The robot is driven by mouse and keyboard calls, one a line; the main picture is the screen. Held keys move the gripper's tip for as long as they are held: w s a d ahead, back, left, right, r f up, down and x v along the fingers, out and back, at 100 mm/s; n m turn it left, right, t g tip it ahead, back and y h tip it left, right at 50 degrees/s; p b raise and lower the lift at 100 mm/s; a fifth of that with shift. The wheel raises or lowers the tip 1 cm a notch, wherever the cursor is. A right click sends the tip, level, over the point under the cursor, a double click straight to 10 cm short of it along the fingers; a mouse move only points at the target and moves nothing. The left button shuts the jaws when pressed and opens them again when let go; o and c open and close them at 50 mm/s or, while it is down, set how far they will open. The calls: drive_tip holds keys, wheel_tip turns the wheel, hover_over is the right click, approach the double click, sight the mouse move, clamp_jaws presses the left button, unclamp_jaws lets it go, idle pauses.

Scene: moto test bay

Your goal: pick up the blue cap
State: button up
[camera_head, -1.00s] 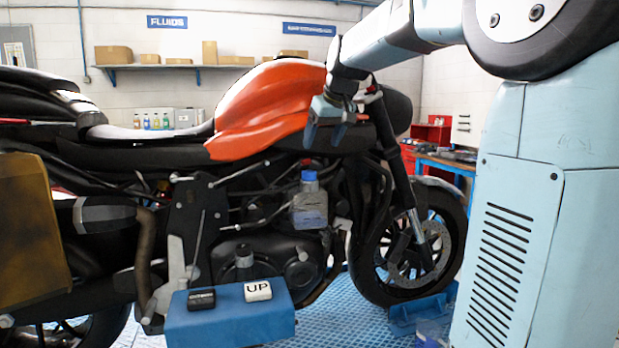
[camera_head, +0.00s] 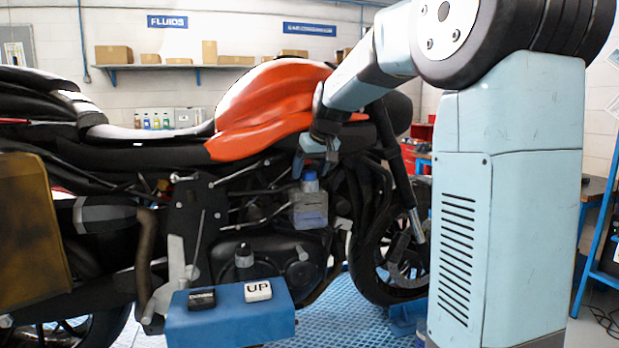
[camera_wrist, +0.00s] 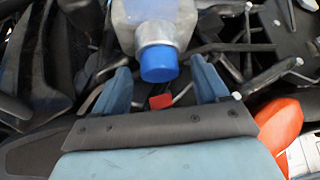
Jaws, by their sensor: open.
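The blue cap (camera_head: 310,178) sits on top of a clear bottle (camera_head: 308,209) with bluish liquid, beside the motorcycle's engine. In the wrist view the cap (camera_wrist: 159,65) is on the bottle's grey neck, ahead of my gripper and roughly centred across the gap between its fingers. My gripper (camera_head: 316,170) is just above the cap in the head view. I see no contact with the cap.
The motorcycle's orange tank (camera_head: 268,105) is above and behind the bottle. Cables and frame parts crowd around it. A small red part (camera_wrist: 161,101) shows between the fingers in the wrist view. A blue box with an UP button (camera_head: 258,291) stands in front, below.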

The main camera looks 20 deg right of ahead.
clamp_jaws()
idle(0.7)
drive_tip(key=shift+r, duration=0.15)
